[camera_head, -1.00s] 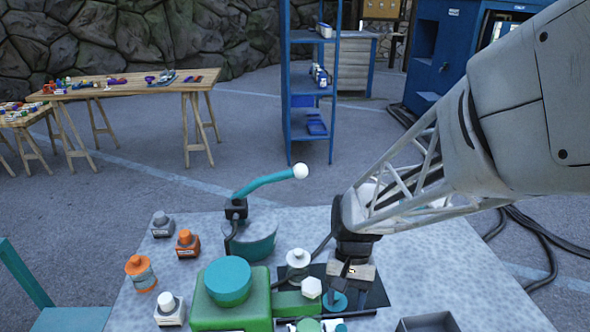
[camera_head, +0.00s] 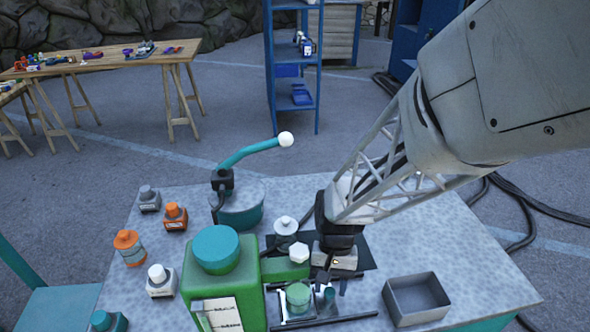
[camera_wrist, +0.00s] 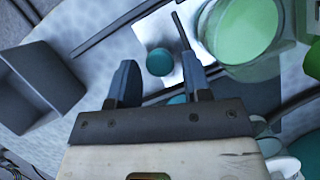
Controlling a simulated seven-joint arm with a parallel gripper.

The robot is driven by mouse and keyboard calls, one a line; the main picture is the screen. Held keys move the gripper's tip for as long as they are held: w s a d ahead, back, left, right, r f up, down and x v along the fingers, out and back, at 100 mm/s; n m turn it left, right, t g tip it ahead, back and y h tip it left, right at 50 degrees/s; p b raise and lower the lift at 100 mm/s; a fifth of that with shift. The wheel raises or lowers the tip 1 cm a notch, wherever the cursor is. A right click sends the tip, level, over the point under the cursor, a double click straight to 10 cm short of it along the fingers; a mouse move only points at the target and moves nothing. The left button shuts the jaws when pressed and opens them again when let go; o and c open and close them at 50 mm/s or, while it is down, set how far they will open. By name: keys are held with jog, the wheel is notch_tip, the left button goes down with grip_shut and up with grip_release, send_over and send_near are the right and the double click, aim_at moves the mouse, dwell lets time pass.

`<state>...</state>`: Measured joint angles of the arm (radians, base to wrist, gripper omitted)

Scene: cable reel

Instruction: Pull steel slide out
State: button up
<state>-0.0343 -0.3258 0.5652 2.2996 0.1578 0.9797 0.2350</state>
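The steel slide shows as a bright flat plate (camera_wrist: 190,75) in the wrist view, with a round teal knob (camera_wrist: 160,62) at its end. In the head view the teal knob (camera_head: 329,295) stands beside a green-topped round cup (camera_head: 298,297). My gripper (camera_wrist: 155,62) is open, its two dark fingers pointing toward the knob. The knob appears between the fingertips in the wrist view; I cannot tell whether they touch it. In the head view my gripper (camera_head: 332,283) is low over the fixture, just behind the knob.
A green tank (camera_head: 225,285) stands left of the fixture, and an open grey bin (camera_head: 416,300) stands to the right. A dark bar (camera_head: 325,322) lies along the fixture's front. A white-knobbed teal lever (camera_head: 250,152) rises behind. The tabletop right of my gripper is mostly clear.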

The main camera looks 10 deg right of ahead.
grip_shut()
jog(key=shift+d, duration=4.45)
jog(key=shift+o, duration=1.2)
grip_release()
